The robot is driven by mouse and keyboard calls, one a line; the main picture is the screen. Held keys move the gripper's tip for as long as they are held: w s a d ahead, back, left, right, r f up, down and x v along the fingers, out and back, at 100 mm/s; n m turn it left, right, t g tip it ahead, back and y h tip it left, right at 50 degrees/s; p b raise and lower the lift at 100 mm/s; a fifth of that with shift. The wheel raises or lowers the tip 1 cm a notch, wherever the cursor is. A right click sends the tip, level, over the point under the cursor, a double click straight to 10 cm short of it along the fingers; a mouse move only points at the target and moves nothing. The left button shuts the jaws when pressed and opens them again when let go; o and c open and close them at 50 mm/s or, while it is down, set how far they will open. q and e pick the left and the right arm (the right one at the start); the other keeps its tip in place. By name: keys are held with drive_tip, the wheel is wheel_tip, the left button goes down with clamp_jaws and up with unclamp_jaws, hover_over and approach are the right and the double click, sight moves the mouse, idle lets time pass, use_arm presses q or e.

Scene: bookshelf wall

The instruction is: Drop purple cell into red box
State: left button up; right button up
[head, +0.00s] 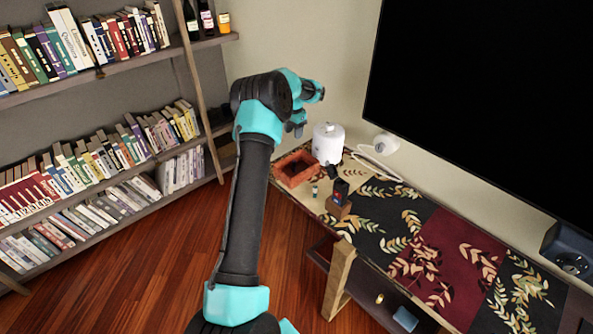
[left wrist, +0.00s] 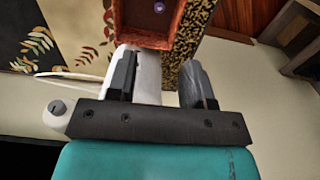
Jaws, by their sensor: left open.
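The red box (head: 296,168) is an open tray at the far left end of the long table. In the left wrist view the red box (left wrist: 178,28) shows at the top, partly cut off by the frame. A small round purple thing, seemingly the purple cell (left wrist: 159,7), shows inside it on the dark floor. I cannot make it out in the head view. My left gripper (head: 297,129) is above and behind the box, near the wall. In the left wrist view my left gripper (left wrist: 160,68) is open with nothing between its fingers. My right gripper is not in view.
A white canister (head: 327,143) stands right behind the box. A small cylinder (head: 314,190) and a wooden block with a dark item (head: 339,205) are in front. A large screen (head: 490,95) hangs above the table; a bookshelf (head: 90,175) stands left.

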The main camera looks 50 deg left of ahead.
use_arm(q)
wheel_tip(320, 180, up, 7)
drive_tip(key=shift+f, duration=0.2)
idle(0.7)
